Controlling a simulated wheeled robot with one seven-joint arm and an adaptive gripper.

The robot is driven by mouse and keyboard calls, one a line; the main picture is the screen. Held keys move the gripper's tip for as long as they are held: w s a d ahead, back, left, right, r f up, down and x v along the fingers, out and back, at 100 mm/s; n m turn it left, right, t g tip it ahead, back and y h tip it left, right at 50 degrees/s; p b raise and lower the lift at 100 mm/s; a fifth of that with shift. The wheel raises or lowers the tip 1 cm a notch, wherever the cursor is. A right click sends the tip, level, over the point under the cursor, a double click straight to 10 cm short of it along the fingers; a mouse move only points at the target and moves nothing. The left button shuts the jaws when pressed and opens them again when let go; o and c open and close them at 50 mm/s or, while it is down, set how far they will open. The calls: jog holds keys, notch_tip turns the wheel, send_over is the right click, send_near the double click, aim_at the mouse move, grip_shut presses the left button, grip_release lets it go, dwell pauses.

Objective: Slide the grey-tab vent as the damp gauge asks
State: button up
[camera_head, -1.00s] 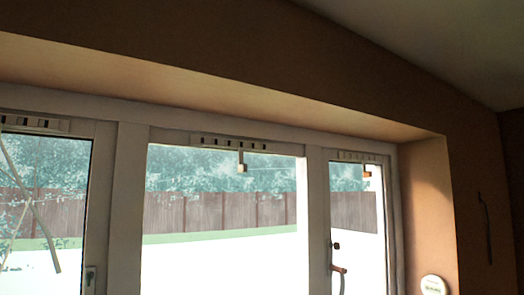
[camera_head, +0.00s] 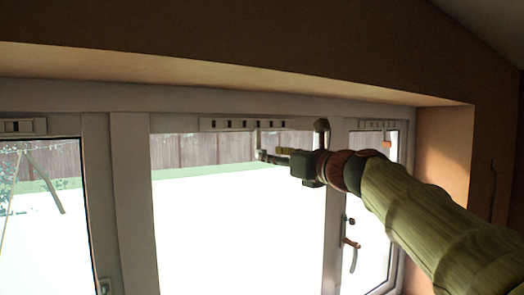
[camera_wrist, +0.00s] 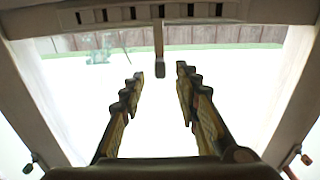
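The middle vent (camera_head: 208,125) is a pale strip with dark slots above the middle window pane. It also shows along the top of the wrist view (camera_wrist: 60,19). A greyish tab (camera_wrist: 159,66) hangs from it on a short stem, with a dark lower end. My gripper (camera_wrist: 160,71) is open, with one finger on each side of the tab's lower end and gaps visible. In the head view my gripper (camera_head: 272,156) is at the tab, partly covering it. The damp gauge cannot be seen now.
A right vent (camera_head: 378,125) with an orange-brown tab (camera_head: 387,143) is above the narrow right window. A left vent (camera_head: 22,126) shows at the left edge. A window handle (camera_head: 350,243) is below my arm. The reveal ceiling (camera_head: 200,85) runs just above the vents.

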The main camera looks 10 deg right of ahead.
aim_at(260, 139)
jog(key=p+x, duration=0.1)
jog(key=x, duration=0.5)
jog(key=shift+c, duration=1.2)
grip_shut()
